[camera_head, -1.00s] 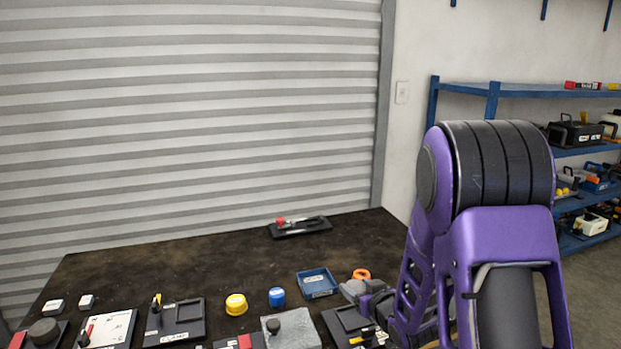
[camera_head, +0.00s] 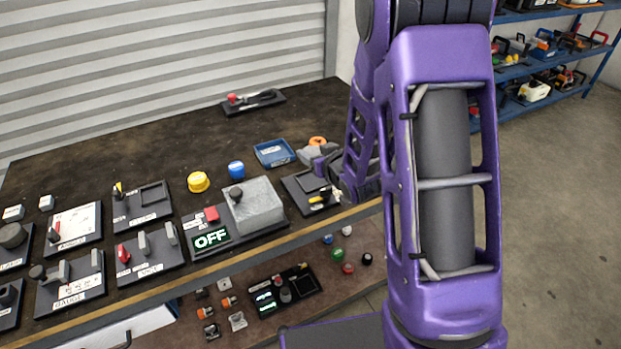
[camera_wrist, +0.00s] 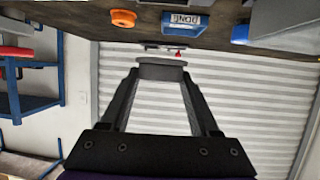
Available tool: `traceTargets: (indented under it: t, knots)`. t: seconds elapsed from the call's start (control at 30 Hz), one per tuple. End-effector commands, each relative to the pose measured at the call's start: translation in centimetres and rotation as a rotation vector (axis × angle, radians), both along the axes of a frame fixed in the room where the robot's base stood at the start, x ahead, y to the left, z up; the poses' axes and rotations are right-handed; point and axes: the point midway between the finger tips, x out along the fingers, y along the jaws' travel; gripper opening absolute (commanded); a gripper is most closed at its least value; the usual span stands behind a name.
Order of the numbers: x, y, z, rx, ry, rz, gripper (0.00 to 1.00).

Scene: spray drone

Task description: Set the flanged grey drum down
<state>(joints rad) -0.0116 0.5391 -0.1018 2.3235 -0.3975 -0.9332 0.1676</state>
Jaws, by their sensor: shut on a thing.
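The flanged grey drum (camera_wrist: 162,72) shows in the wrist view between the tips of my gripper (camera_wrist: 161,76). Its wider flange faces away from my palm. My gripper is shut on it, with a finger on each side. In the head view my gripper (camera_head: 312,158) is low over the right part of the dark table, close to the orange ring and right of the blue tray. The drum is hard to make out there. Whether it touches the table, I cannot tell.
A blue tray (camera_head: 273,153), an orange ring (camera_head: 317,141), a blue cap (camera_head: 236,169) and a yellow cap (camera_head: 198,182) stand nearby. A grey block (camera_head: 254,205) and several dark panels line the front. The table's back middle is clear. A lower shelf holds small parts.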

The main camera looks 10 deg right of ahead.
Motion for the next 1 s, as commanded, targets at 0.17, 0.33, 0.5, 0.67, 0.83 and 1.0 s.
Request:
traceTargets:
  t: [0.17,0.33,0.5,0.67,0.83,1.0]
  knots:
    - [1.3,0.1,0.4,-0.002,-0.002,0.138,0.07]
    - [1.6,-0.2,0.7,0.000,-0.002,0.236,0.07]
    - [1.7,-0.5,0.8,0.000,0.000,0.283,0.07]
    - [1.6,-0.5,0.8,0.001,0.002,0.294,0.07]
    - [1.6,-0.5,0.8,0.001,0.002,0.294,0.07]
    - [1.6,-0.5,-1.4,0.002,0.004,0.293,0.07]
